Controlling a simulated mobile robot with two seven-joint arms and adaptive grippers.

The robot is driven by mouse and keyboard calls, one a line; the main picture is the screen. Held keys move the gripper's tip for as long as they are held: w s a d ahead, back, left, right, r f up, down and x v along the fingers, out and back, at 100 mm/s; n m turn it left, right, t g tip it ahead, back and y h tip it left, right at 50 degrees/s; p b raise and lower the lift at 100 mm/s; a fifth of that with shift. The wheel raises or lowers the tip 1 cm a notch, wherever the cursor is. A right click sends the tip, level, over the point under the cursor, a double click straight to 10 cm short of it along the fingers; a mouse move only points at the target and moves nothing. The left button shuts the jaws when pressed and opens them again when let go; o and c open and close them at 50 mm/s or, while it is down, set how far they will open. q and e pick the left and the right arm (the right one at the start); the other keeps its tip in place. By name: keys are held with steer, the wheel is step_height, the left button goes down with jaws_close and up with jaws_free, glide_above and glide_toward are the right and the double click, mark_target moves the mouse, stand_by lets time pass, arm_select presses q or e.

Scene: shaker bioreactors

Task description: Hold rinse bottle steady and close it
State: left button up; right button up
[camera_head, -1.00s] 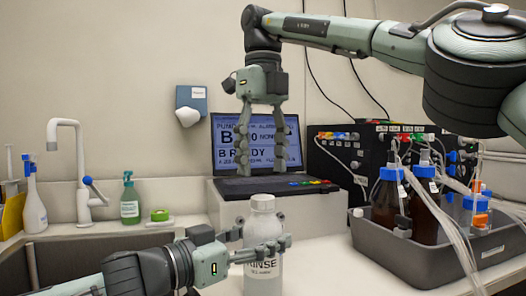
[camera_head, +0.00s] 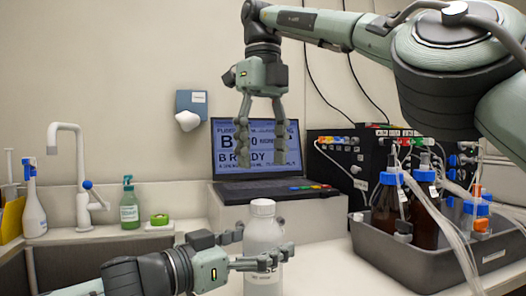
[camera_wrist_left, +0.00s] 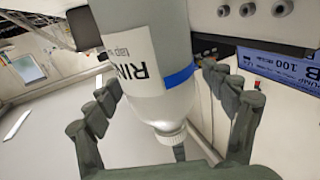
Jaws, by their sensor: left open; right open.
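The rinse bottle (camera_head: 262,232) is white and translucent, and stands upright on the counter. A white cap (camera_head: 262,207) sits on its neck; whether it is tight I cannot tell. My left gripper (camera_head: 284,238) is open, with one finger in front of the bottle and one behind, covering part of the label. In the left wrist view the bottle (camera_wrist_left: 150,95) appears upside down between the spread fingers (camera_wrist_left: 168,108), with gaps visible on both sides. My right gripper (camera_head: 262,164) is open and empty, pointing down above the cap in the picture.
A laptop (camera_head: 258,150) stands on a raised block behind the bottle. A grey tray (camera_head: 385,262) with brown bottles and tubing is at right. A sink (camera_head: 60,262), spray bottle (camera_head: 34,205) and green soap bottle (camera_head: 130,205) are at left.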

arm_select(q)
steer(key=shift+s+a, duration=0.1)
steer(key=v, duration=1.1)
steer(key=shift+s+a, duration=0.25)
steer(key=shift+a, duration=0.05)
